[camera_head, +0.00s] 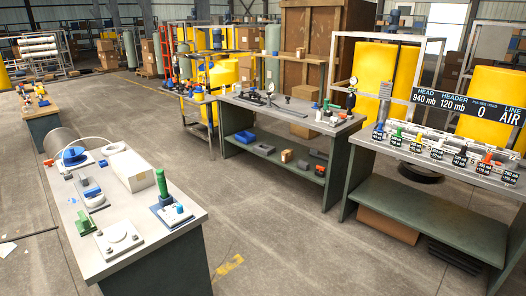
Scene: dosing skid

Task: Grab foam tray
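I cannot tell for sure which object is the foam tray. On the bench at the left (150,247) there is a white block-shaped box (133,170), and nearer the front edge a flat light plate with a round piece on it (119,238). The middle bench (310,126) carries a long flat dark piece (288,107). On its lower shelf lie a blue bin (244,137) and a dark grey tray-like item (263,148). Neither of my grippers is in view.
A bench with a row of coloured valves (440,152) stands at the right under a pressure display (468,104). A green upright cylinder (161,183) stands on the left bench. Yellow tanks (372,68) stand behind. Open concrete floor (270,220) lies between the benches.

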